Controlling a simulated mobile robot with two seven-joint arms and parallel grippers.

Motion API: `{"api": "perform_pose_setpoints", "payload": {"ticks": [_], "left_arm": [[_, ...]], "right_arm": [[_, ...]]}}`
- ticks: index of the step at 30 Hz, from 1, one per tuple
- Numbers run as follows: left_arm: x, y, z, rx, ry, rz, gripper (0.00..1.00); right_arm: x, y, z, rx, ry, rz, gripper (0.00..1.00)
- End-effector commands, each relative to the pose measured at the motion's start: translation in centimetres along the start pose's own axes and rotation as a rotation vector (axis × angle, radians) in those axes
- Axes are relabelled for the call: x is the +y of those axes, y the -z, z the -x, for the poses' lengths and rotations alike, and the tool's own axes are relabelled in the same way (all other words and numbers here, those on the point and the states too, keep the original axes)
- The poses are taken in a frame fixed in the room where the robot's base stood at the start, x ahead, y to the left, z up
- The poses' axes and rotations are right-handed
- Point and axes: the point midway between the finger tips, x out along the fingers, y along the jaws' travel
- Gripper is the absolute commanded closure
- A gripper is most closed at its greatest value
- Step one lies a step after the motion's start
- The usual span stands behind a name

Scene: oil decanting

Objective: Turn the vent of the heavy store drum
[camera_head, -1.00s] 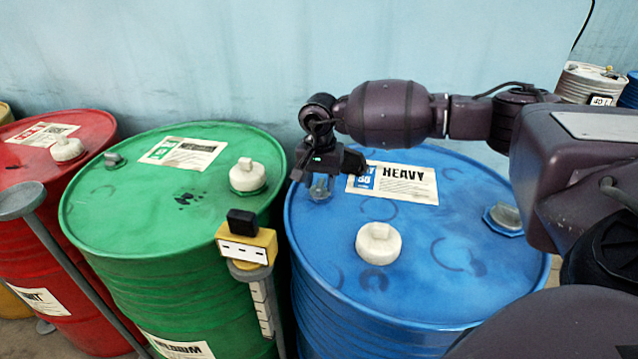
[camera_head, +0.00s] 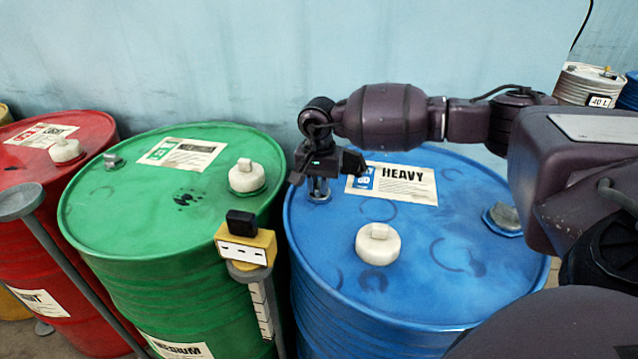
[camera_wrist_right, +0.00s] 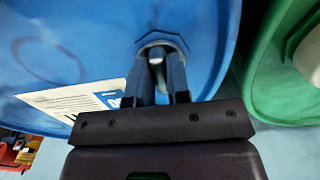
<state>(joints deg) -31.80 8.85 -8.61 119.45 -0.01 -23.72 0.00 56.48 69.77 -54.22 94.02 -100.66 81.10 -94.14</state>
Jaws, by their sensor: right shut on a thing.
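The heavy store drum (camera_head: 420,285) is blue, with a label reading HEAVY (camera_head: 405,184) on its lid. Its vent (camera_head: 319,195) is a small metal fitting at the lid's far left edge. My right gripper (camera_head: 319,184) points down over that fitting. In the right wrist view the two fingers (camera_wrist_right: 158,85) are shut on the vent (camera_wrist_right: 157,52), one on each side, above its round collar. The gripper hides most of the vent in the head view. My left gripper is not in view.
A white cap (camera_head: 378,245) and a grey bung (camera_head: 503,218) sit on the blue lid. A green drum (camera_head: 130,215) stands close at left, a red drum (camera_head: 70,310) beyond it. A yellow device (camera_head: 246,246) on a post stands between green and blue drums.

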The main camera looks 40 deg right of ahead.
Motion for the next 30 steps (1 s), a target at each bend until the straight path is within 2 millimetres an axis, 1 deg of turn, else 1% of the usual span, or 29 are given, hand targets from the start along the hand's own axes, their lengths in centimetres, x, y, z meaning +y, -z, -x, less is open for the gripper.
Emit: {"api": "perform_pose_setpoints", "payload": {"ticks": [8,21,30], "left_arm": [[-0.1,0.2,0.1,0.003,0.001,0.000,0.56],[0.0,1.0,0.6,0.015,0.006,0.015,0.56],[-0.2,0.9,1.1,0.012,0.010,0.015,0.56]], "right_arm": [[-0.1,0.0,0.1,0.000,0.001,-0.139,1.00],[-0.3,0.0,0.2,-0.001,0.001,-0.544,1.00],[-0.4,0.1,0.3,0.000,0.003,-0.829,1.00]]}}
